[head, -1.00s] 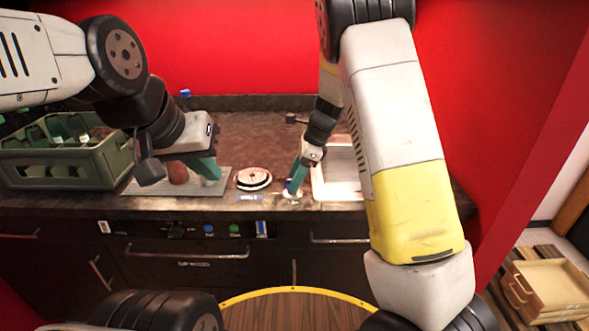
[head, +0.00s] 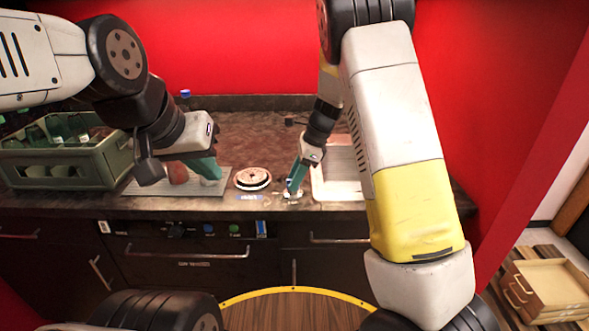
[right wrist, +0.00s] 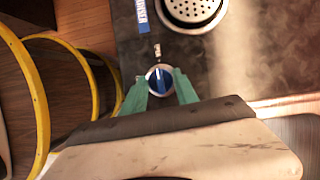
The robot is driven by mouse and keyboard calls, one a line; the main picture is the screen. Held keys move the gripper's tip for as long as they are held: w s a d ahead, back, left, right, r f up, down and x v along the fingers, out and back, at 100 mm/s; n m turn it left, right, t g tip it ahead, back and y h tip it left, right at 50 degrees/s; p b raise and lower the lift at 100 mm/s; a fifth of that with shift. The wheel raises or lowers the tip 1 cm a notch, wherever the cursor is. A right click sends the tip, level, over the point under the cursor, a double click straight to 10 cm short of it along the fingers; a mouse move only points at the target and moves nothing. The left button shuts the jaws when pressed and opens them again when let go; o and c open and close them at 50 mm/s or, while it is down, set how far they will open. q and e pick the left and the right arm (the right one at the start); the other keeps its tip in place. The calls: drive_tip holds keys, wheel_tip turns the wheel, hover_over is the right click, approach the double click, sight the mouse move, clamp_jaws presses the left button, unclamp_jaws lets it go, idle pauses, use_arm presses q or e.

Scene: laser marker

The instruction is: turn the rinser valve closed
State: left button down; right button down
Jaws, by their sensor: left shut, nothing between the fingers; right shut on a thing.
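The rinser valve knob (right wrist: 159,80), blue with a pale bar on a light round base, sits on the dark counter in the right wrist view. My right gripper (right wrist: 160,88) is shut on it, with one green finger on each side. In the head view my right gripper (head: 294,186) reaches down to the counter just left of the sink, and its fingers mostly hide the knob. My left gripper (head: 212,178) hangs over the grey drain mat (head: 140,188) at the left, shut and empty.
The round rinser (head: 252,179) stands left of the knob, and a blue label (right wrist: 142,16) lies beside it. A green crate of bottles (head: 110,160) is at the far left. The sink (head: 340,180) is to the right. A reddish round object (head: 178,173) is behind my left gripper.

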drive_tip(key=n+g, duration=0.1)
drive_tip(key=n, duration=0.3)
drive_tip(key=shift+w+n+g+h, duration=0.2)
drive_tip(key=shift+n+g+h, duration=0.1)
drive_tip(key=shift+n+g, duration=0.1)
drive_tip(key=n+g+h, duration=0.1)
drive_tip(key=n, duration=0.2)
drive_tip(key=shift+a+n, duration=0.1)
drive_tip(key=shift+n, duration=0.2)
drive_tip(key=n+g+h, duration=0.1)
drive_tip(key=n, duration=0.3)
drive_tip(key=shift+w+a+n, duration=0.1)
drive_tip(key=shift+n, duration=0.2)
drive_tip(key=shift+a+n+h, duration=0.1)
drive_tip(key=shift+n+h, duration=0.9)
drive_tip(key=shift+n, duration=1.2)
drive_tip(key=c, duration=1)
unclamp_jaws()
drive_tip(key=shift+g, duration=0.3)
drive_tip(key=shift+o, duration=0.2)
drive_tip(key=v, duration=0.7)
drive_tip(key=shift+r, duration=0.35)
